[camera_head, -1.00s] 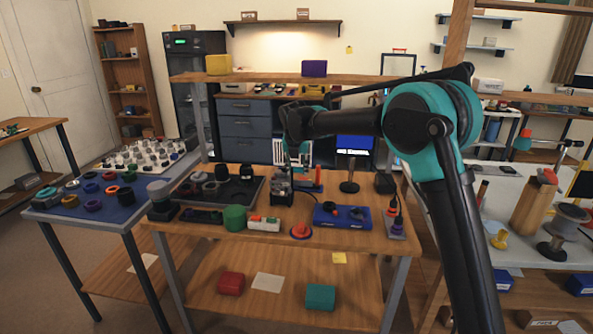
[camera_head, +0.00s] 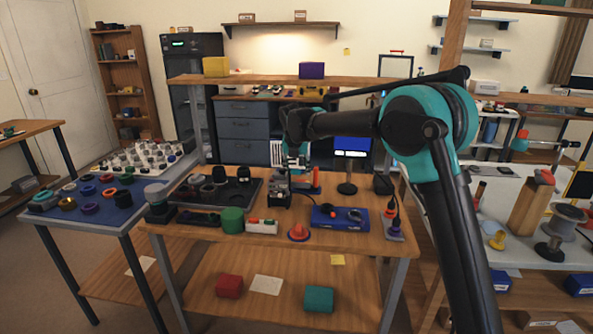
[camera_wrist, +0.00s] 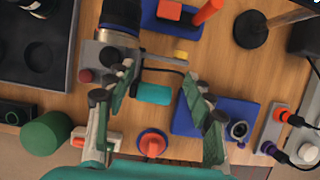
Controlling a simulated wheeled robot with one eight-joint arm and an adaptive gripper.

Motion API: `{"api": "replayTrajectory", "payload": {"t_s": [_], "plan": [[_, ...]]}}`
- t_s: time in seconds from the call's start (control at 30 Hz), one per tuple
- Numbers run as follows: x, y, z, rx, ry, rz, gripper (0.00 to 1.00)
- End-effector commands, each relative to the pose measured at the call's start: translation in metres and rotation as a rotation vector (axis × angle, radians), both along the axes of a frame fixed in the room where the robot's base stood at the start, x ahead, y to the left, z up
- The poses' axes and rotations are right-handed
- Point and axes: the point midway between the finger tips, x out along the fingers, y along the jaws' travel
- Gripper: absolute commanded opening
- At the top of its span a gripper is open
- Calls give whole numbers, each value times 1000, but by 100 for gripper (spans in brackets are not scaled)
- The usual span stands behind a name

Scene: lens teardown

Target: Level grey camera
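A grey device with a dark round barrel, apparently the grey camera (camera_wrist: 95,55), stands at the upper left of the wrist view. A red knob and a yellow-tipped part show at its sides. In the head view the dark unit (camera_head: 279,195) stands mid-bench, just below my gripper (camera_head: 292,166). My gripper (camera_wrist: 158,82) is open, its two fingers wide apart. The left finger overlaps the device's right edge in the picture; I cannot tell whether they touch. A teal block (camera_wrist: 154,94) shows between the fingers. The device's tilt cannot be read.
A black tray (camera_head: 256,199) lies left of the device. A green cylinder (camera_head: 232,220), a red round part (camera_head: 298,232) and a blue case (camera_head: 340,218) line the bench front. A round-based stand (camera_head: 347,188) is at right. A dark cable runs by the device.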

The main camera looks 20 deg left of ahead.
Motion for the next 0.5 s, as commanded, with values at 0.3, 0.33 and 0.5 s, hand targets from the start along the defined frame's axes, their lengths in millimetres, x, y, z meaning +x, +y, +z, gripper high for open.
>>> {"api": "replayTrajectory", "payload": {"t_s": [0.3, 0.33, 0.5], "plan": [[-5, 0, 8, 1, 2, 2, 53], [-7, 0, 12, 1, 2, 3, 53], [-18, -3, 41, 0, 2, 2, 53]]}}
